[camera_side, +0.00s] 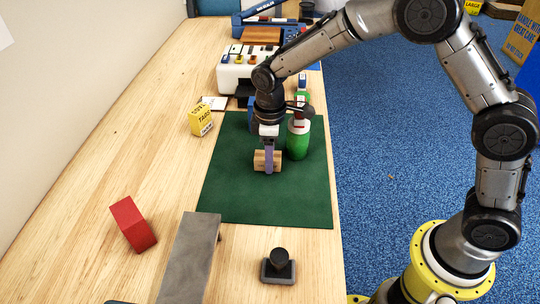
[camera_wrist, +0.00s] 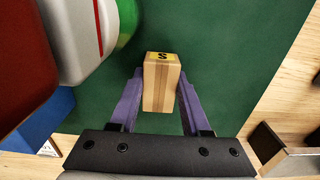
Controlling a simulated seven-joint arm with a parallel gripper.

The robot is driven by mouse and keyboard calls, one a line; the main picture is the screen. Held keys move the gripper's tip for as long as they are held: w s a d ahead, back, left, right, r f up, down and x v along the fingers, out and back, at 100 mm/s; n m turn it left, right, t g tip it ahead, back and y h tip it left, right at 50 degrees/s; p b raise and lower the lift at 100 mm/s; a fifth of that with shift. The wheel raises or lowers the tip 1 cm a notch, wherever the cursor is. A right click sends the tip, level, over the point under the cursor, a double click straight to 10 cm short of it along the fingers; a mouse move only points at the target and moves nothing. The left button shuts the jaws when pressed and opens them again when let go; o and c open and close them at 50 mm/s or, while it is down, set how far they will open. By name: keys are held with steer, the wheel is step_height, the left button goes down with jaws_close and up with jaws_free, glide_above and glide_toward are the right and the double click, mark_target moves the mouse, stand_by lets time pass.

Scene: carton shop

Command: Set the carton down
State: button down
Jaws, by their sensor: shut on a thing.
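The carton is a small light-wood block (camera_side: 259,161) on or just above the green mat (camera_side: 230,205) in the side view. Whether the carton's underside touches the mat cannot be told.
A green and white bottle (camera_side: 298,140) stands close beside my gripper. A yellow box (camera_side: 201,119), a red block (camera_side: 132,224), a grey ramp-like plate (camera_side: 188,258) and a black stamp (camera_side: 279,267) surround the mat. The mat's front half is clear.

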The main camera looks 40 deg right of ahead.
steer(key=shift+c, duration=1.8)
jaws_free()
steer(key=shift+f, duration=0.1)
step_height(320, 180, up, 11)
steer(key=shift+r, duration=0.2)
steer(key=shift+o, duration=0.4)
steer(key=shift+r, duration=0.3)
steer(key=shift+o, duration=1.4)
steer(key=shift+r, duration=0.2)
